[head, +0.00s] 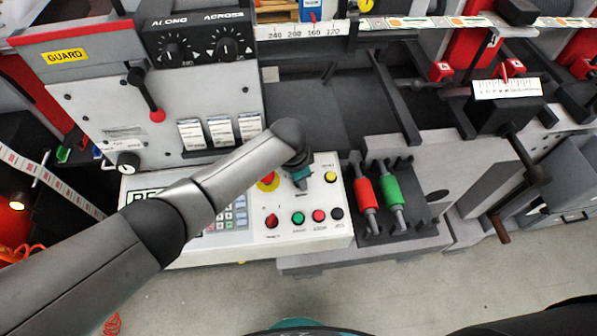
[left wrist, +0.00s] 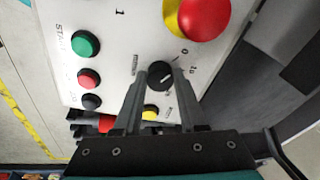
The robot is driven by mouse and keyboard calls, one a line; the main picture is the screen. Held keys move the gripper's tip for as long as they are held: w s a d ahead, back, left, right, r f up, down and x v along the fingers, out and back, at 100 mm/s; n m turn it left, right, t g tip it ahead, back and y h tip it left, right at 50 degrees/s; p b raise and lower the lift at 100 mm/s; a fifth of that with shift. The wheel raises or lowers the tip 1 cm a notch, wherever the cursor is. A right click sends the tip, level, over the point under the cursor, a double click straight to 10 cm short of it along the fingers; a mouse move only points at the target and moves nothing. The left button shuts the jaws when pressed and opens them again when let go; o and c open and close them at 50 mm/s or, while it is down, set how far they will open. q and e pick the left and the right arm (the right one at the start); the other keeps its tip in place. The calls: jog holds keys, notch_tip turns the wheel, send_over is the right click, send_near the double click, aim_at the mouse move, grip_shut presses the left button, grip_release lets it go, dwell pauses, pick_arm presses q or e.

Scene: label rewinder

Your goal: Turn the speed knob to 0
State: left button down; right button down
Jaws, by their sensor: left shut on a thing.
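The speed knob (left wrist: 160,74) is a small black round knob with a pale pointer line, on the white control panel (left wrist: 125,45). In the left wrist view the printed 0 and 10 sit to its upper right and right. The pointer's exact reading is too small to tell. My left gripper (left wrist: 162,78) has its two fingers on either side of the knob and is shut on it. In the head view my left gripper (head: 300,178) points down at the panel and hides the knob. My right gripper is not in view.
Close to the knob are the red emergency stop (left wrist: 203,18) with its yellow ring and a yellow button (left wrist: 151,112). Green (head: 298,218), red (head: 318,215) and black (head: 337,213) buttons line the panel's front.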

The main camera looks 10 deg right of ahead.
pick_arm(q)
jog(key=shift+n, duration=0.3)
jog(key=shift+s, duration=0.1)
jog(key=shift+c, duration=2.3)
grip_release()
jog(key=shift+r, duration=0.1)
jog(key=shift+r+p, duration=0.45)
jog(key=shift+r, duration=0.15)
jog(key=p+v, duration=0.1)
jog(key=v, duration=1.2)
jog(key=shift+s+a+r+p, duration=0.15)
jog(key=shift+s+r+p, duration=0.1)
jog(key=shift+r+p, duration=0.15)
